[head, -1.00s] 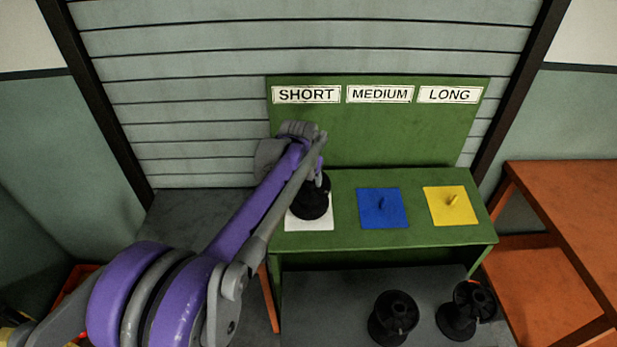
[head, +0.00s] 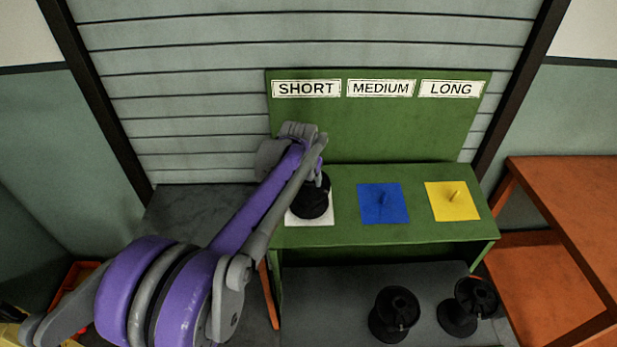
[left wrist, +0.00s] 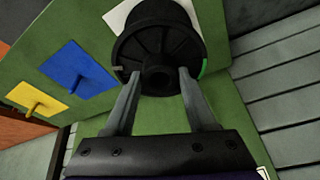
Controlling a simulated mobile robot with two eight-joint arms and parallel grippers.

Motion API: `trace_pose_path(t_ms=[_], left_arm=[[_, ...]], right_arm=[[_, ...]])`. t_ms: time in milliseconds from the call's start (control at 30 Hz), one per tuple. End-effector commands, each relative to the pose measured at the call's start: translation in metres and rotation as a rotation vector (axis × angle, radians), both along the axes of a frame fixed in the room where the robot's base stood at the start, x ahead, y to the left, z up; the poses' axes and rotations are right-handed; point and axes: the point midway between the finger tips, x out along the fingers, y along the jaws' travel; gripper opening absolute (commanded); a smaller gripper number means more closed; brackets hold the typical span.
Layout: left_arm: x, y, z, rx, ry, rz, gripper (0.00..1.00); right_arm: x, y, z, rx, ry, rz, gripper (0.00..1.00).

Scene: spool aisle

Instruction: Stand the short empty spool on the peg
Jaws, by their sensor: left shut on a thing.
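A black spool (head: 311,203) is at the white square (head: 325,219) under the SHORT label (head: 306,88) on the green stand. My left gripper (head: 320,180) is shut on the spool's near flange. The spool looks upright over the white square. Its underside and any peg below it are hidden, so I cannot tell whether it touches the square. My right gripper is not in view.
A blue square (head: 383,204) and a yellow square (head: 452,201), each with a bare peg, lie to the right on the green stand (head: 340,237). Two black spools (head: 396,314) (head: 467,308) stand on the grey surface in front. An orange table (head: 570,200) is at right.

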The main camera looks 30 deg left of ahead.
Motion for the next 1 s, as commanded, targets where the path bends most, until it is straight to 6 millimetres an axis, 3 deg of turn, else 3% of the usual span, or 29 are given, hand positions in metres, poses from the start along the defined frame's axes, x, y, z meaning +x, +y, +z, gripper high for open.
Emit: trace_pose_path(t_ms=[467, 500, 600, 700, 1000], left_arm=[[0.002, 0.001, -0.012, 0.0, 0.0, 0.0, 0.0], [0.002, 0.001, -0.013, 0.0, 0.0, 0.0, 0.58], [0.002, 0.001, -0.012, 0.0, 0.0, 0.0, 0.76], [0.002, 0.001, -0.012, 0.0, 0.0, 0.0, 0.92], [0.001, 0.001, -0.011, 0.0, 0.0, 0.0, 0.92]], right_arm=[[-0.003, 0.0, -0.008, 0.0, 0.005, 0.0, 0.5], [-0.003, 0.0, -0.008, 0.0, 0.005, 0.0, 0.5], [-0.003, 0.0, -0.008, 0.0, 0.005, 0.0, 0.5], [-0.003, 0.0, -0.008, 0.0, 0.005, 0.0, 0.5], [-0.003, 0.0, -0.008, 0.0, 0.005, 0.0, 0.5]])
